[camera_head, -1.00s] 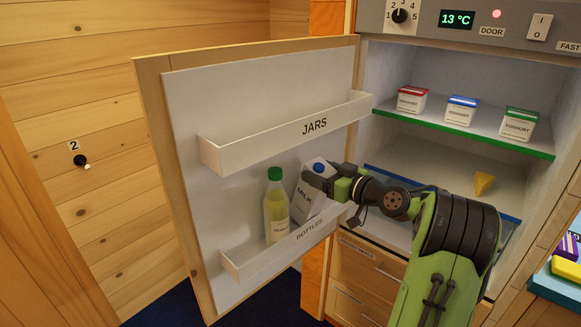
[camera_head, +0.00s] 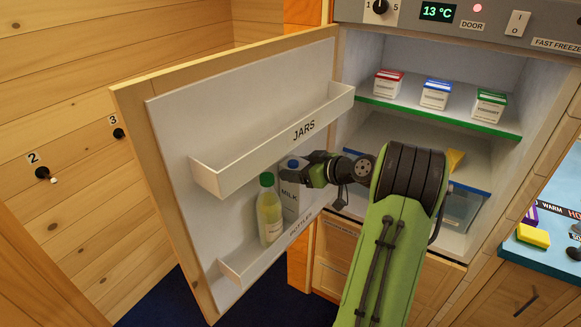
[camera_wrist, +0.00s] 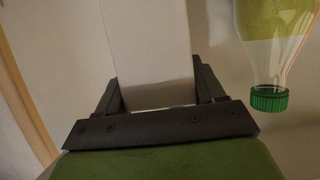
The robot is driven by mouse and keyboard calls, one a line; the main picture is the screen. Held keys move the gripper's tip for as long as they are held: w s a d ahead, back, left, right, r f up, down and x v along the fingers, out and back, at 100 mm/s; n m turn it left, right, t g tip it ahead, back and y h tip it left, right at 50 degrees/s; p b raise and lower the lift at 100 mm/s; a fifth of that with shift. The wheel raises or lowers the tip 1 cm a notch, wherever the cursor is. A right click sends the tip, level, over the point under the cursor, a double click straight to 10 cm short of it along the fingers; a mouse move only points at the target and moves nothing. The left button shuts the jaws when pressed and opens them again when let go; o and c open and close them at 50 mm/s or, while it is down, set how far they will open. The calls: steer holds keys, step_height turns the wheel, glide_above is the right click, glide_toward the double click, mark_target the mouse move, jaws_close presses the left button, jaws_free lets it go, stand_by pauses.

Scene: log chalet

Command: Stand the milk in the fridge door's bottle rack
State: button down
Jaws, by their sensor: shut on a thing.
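The milk (camera_head: 291,193) is a white carton with a blue cap, upright in the door's lower rack marked BOTTLES (camera_head: 262,258), to the right of a green-capped bottle. My gripper (camera_head: 308,170) reaches it from the right and is shut on its upper part. In the wrist view the white carton (camera_wrist: 153,45) stands between both fingers of my gripper (camera_wrist: 160,95). The rack's front wall hides the carton's bottom, so I cannot tell whether it rests on the rack floor.
The green-capped bottle (camera_head: 270,212) stands close beside the milk. The JARS rack (camera_head: 270,145) is above, empty. The open fridge (camera_head: 440,140) holds three yoghurt tubs (camera_head: 435,95) on its upper shelf and a yellow wedge (camera_head: 456,158) below.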

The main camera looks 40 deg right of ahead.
steer(key=shift+w, duration=0.2)
steer(key=shift+c, duration=0.6)
jaws_free()
steer(key=shift+s, duration=0.1)
steer(key=shift+r, duration=0.1)
steer(key=v, duration=1.2)
